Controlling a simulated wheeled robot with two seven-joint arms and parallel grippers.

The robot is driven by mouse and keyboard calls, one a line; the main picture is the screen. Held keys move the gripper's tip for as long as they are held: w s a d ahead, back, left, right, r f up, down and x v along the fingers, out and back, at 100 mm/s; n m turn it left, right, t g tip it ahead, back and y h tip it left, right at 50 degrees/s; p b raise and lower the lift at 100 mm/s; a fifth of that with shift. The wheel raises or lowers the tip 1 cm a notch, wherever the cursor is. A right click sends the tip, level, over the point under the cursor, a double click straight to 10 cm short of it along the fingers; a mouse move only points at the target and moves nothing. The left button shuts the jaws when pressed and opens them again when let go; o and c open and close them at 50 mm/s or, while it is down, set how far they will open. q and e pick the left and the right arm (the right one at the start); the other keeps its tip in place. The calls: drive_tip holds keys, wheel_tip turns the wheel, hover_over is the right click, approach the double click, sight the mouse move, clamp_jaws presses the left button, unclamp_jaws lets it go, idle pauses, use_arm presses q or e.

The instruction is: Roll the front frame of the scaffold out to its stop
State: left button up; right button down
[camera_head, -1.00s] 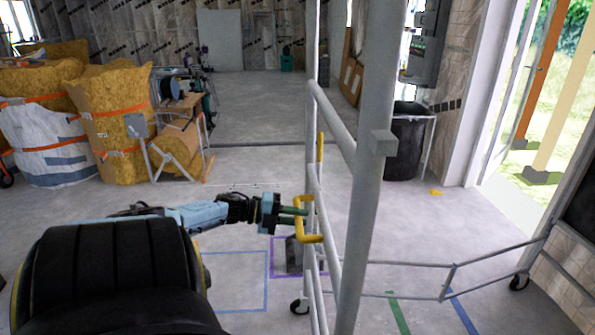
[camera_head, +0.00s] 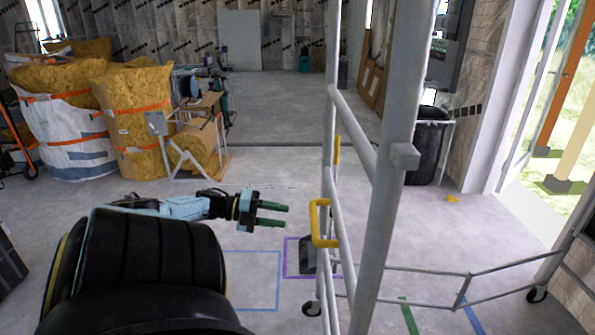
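The scaffold's grey tubular front frame (camera_head: 391,185) stands upright at the right of centre, its top running out of view. A yellow handle (camera_head: 314,225) is fixed on its left side. Low grey rails run right from it to a caster (camera_head: 537,295); another caster (camera_head: 312,308) is at the frame's foot. My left gripper (camera_head: 286,215) is left of the yellow handle, with a clear gap between them. Its two green-tipped fingers are apart, with nothing between them. My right gripper is out of view.
Blue (camera_head: 251,281) and purple (camera_head: 292,259) outlines, plus green and blue strips, mark the floor. Insulation bags (camera_head: 133,125) stand at the left. A black bin (camera_head: 427,150) stands behind the scaffold. The floor beyond my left gripper is clear.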

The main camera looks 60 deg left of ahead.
use_arm(q)
drive_tip(key=shift+v, duration=1.75)
